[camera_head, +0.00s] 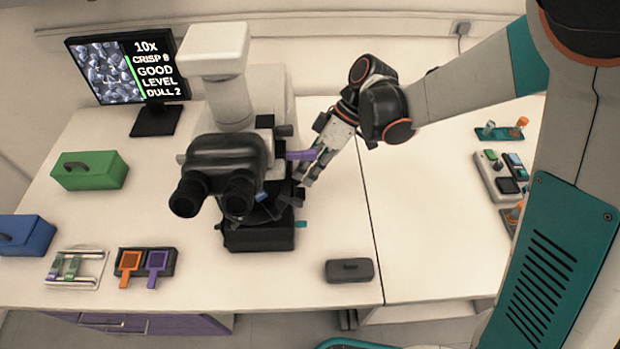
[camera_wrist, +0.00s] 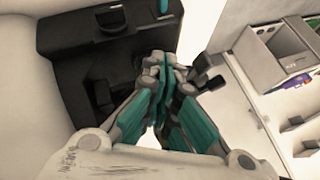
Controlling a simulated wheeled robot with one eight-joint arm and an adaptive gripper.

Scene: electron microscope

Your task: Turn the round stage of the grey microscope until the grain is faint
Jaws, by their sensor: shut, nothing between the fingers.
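The microscope (camera_head: 217,80) stands at the back middle of the bench, with a pale head and column, black eyepieces (camera_head: 225,165) and a black base (camera_head: 258,238). Its dark stage area lies under the eyepieces and is mostly hidden; I cannot make out the round stage clearly. My gripper (camera_head: 298,192) is at the right side of the microscope, close to the stage area. Its fingers (camera_wrist: 163,72) are shut and empty beside the black microscope parts (camera_wrist: 65,70) in the wrist view. Contact cannot be told. The monitor (camera_head: 125,72) shows a grainy picture and reads "10x CRISP 8 GOOD LEVEL DULL 2".
A purple part (camera_head: 300,155) sticks out from the microscope just above my gripper, and a teal knob (camera_head: 301,224) below. A dark case (camera_head: 349,270) lies at front right. Green (camera_head: 90,170) and blue (camera_head: 24,234) boxes and a slide holder (camera_head: 147,262) are left.

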